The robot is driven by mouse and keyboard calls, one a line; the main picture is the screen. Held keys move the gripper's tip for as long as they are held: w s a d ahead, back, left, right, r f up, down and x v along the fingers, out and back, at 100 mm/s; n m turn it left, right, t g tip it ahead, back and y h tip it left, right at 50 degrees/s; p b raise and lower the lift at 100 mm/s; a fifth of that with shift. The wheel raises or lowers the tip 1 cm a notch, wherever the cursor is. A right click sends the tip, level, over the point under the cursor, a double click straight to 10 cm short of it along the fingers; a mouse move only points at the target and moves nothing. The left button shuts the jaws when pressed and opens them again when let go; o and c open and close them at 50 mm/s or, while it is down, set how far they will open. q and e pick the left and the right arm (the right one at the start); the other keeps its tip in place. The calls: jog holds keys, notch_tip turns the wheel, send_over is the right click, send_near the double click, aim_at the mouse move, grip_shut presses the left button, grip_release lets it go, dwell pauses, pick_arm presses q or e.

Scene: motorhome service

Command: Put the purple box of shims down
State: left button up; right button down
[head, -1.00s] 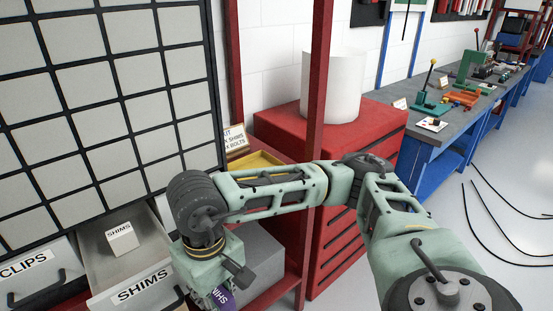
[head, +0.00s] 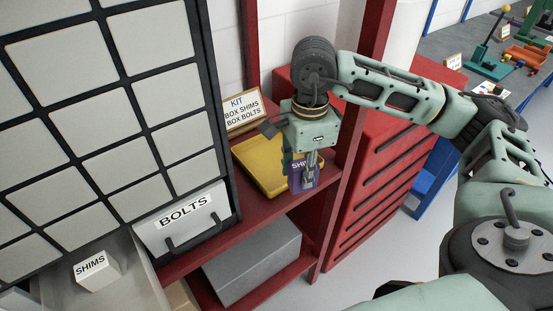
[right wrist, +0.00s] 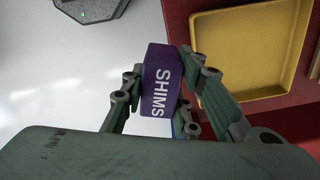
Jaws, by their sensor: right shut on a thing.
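The purple box of shims (head: 296,182) is in my right gripper (head: 302,170), whose fingers are shut on its two sides. In the head view the box appears in front of the right edge of the yellow tray (head: 248,163), partly hidden by the fingers. In the right wrist view the purple box (right wrist: 160,82) is between the fingers, its SHIMS label showing. There the yellow tray (right wrist: 285,94) is to the right of the box, with pale floor behind the box. The tray looks empty. My left gripper is not in view.
The tray lies on a red shelf (head: 230,225), with a KIT card (head: 243,110) behind it and a red upright (head: 345,165) to its right. A grey box (head: 255,262) sits on the lower shelf.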

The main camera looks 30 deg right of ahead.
jog(key=d+r+m, duration=0.1)
jog(key=d+m, duration=0.2)
jog(key=m, duration=0.3)
jog(key=m+p, duration=0.6)
jog(key=m, duration=0.2)
send_near(276, 158)
jog(key=s, duration=0.5)
jog(key=shift+s+a, duration=0.1)
jog(key=shift+s, duration=0.1)
notch_tip(276, 158, down, 4)
jog(key=shift+r+p, duration=0.1)
jog(key=shift+p, duration=0.85)
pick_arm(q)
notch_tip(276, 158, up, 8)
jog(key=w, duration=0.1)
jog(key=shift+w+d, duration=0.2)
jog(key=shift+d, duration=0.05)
pick_arm(e)
jog(key=shift+f, duration=0.2)
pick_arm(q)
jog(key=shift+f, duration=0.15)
pick_arm(e)
jog(key=shift+f, duration=0.1)
jog(key=c, duration=1.4)
grip_release()
